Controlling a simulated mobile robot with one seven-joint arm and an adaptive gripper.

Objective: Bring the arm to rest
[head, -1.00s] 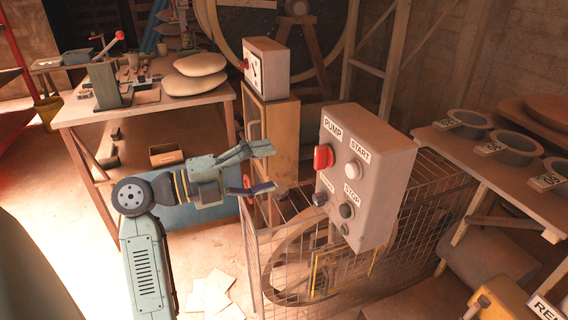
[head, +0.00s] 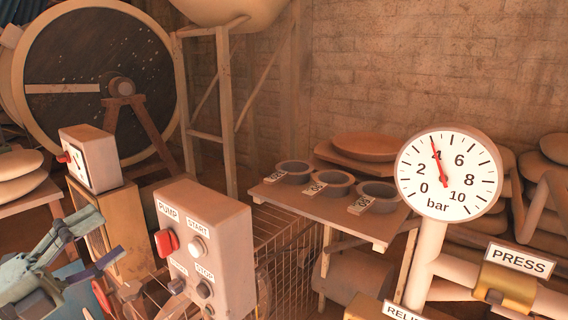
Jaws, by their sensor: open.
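My gripper (head: 97,238) is at the lower left of the head view, with its two fingers spread apart and nothing between them. It is to the left of the grey pump control box (head: 216,242), in front of the tan cabinet (head: 122,235). A gap in the picture shows between the fingertips and the control box; I cannot tell the true distance. The rest of my arm is mostly out of the frame.
The control box carries a red switch (head: 166,243) and several buttons. A round gauge (head: 448,173) reads about 4 bar above a PRESS valve (head: 505,287). A wooden shelf (head: 372,228) holds bowls. A wire cage (head: 290,245) stands behind the control box.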

